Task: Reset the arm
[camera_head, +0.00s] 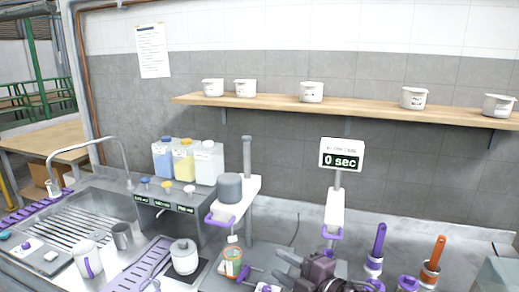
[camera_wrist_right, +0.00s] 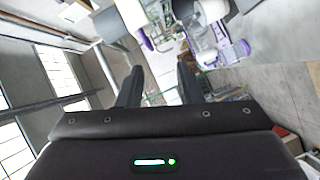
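My right gripper (camera_head: 300,268) is low in the head view, a dark shape over the counter, right of the orange-and-green cup (camera_head: 232,262). In the right wrist view its two dark fingers (camera_wrist_right: 160,78) stand apart with nothing between them. A purple-handled brush (camera_head: 379,242) and an orange-handled brush (camera_head: 436,254) stand upright in holders to the right of this gripper. My left gripper is in neither view.
A timer sign (camera_head: 341,155) reads "0 sec". A wooden shelf (camera_head: 270,101) with several white tubs crosses the wall. A sink (camera_head: 85,215), a white jug (camera_head: 87,259) and bottles (camera_head: 184,162) stand at left. A grey machine (camera_head: 229,188) stands behind the cup.

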